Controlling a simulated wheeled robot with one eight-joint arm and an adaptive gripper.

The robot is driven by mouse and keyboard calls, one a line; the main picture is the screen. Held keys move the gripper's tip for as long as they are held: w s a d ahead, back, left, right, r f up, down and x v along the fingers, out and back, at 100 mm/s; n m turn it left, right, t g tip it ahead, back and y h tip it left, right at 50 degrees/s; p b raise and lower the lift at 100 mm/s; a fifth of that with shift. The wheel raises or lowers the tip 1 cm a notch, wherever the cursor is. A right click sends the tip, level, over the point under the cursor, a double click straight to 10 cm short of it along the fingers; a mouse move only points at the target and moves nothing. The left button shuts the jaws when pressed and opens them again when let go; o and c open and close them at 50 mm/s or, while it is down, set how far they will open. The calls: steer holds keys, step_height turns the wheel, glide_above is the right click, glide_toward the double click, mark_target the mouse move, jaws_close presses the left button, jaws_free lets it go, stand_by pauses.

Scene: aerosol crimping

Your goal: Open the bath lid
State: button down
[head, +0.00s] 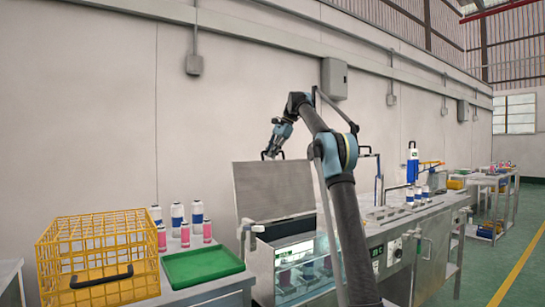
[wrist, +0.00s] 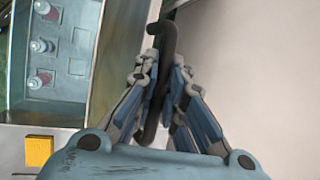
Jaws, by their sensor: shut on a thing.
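The bath lid (head: 268,190) is a grey metal panel standing upright, open, at the back of the bath (head: 290,241) in the head view. My gripper (head: 271,153) is at the lid's top edge. In the wrist view my gripper (wrist: 161,88) is shut on the dark curved lid handle (wrist: 168,38). The open bath interior (wrist: 75,95) shows at the left, with several cans in a holder.
A yellow wire crate (head: 100,257) and a green tray (head: 203,265) stand left of the bath, with several white, blue and pink cans behind the tray. A metal bench (head: 425,215) with equipment runs to the right. The wall is close behind the lid.

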steer(key=shift+r, duration=0.1)
steer(key=c, duration=1.7)
jaws_free()
steer(key=shift+o, duration=0.2)
steer(key=shift+d, duration=0.1)
steer(key=shift+v, duration=0.9)
steer(key=d, duration=1.2)
steer(key=shift+w+d+r, duration=0.2)
steer(key=shift+w+r, duration=0.25)
